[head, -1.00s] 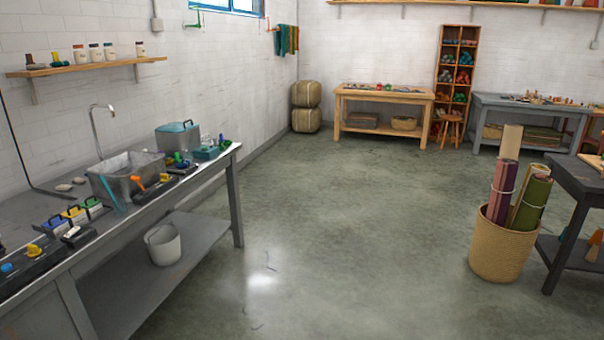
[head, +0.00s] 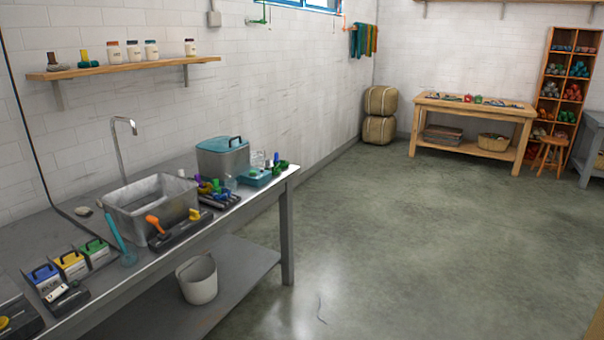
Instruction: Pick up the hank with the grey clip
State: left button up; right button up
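I cannot make out a hank with a grey clip in the head view. Green, teal and orange hanks (head: 363,41) hang on the back part of the left wall, too small to show any clip. Small coloured items (head: 475,99) lie on the wooden table (head: 440,107) at the back, too small to tell apart. Several rolled skeins (head: 578,69) sit in the wooden cubby shelf (head: 546,75) at the back right. Neither of my grippers is in view.
A grey bench (head: 62,220) with a metal sink (head: 150,207), a lidded tub (head: 222,157) and coloured boxes (head: 70,263) runs along the left. A white bucket (head: 197,279) stands on its lower shelf. Bales (head: 379,116) stand in the corner. The floor (head: 430,250) ahead is clear.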

aim_at(274, 171)
jog(key=i+j, duration=0.1)
jog(key=i, duration=1.95)
jog(key=j+z, duration=0.1)
jog(key=z, duration=0.5)
